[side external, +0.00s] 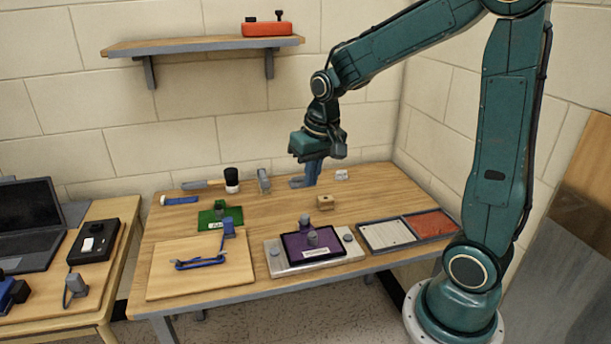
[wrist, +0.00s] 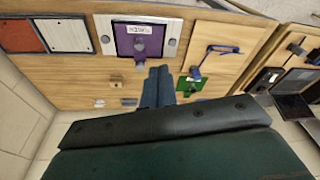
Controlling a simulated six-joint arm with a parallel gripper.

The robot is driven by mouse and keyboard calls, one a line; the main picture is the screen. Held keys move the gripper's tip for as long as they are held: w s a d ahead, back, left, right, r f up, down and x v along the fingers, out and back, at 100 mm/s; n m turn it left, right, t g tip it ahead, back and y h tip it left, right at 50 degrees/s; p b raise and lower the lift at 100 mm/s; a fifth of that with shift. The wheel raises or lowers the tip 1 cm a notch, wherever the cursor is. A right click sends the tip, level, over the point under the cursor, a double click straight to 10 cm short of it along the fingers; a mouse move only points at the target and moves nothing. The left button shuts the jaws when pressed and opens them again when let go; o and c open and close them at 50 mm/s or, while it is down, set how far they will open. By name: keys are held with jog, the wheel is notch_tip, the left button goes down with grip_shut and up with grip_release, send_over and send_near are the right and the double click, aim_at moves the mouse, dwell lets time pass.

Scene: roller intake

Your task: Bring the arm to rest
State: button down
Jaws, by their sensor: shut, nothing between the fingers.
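My gripper (side external: 312,172) hangs from the teal arm above the back part of the wooden table (side external: 160,240), pointing down. Its blue fingers are together with nothing between them. They also show in the wrist view (wrist: 158,88), close side by side. In the side view the fingertips overlap a grey piece (side external: 298,182) on the table; I cannot tell how far above it they are.
A shelf (side external: 190,46) is on the wall behind.

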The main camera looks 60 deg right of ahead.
jog(key=s+a+r+n+t, duration=0.1)
jog(key=s+a+r, duration=0.3)
jog(key=s, duration=0.4)
jog(key=s+a+r+n+t, duration=0.2)
jog(key=s+a+r+n, duration=0.2)
jog(key=s, duration=0.4)
jog(key=shift+a+y, duration=0.3)
jog(key=shift+a, duration=0.35)
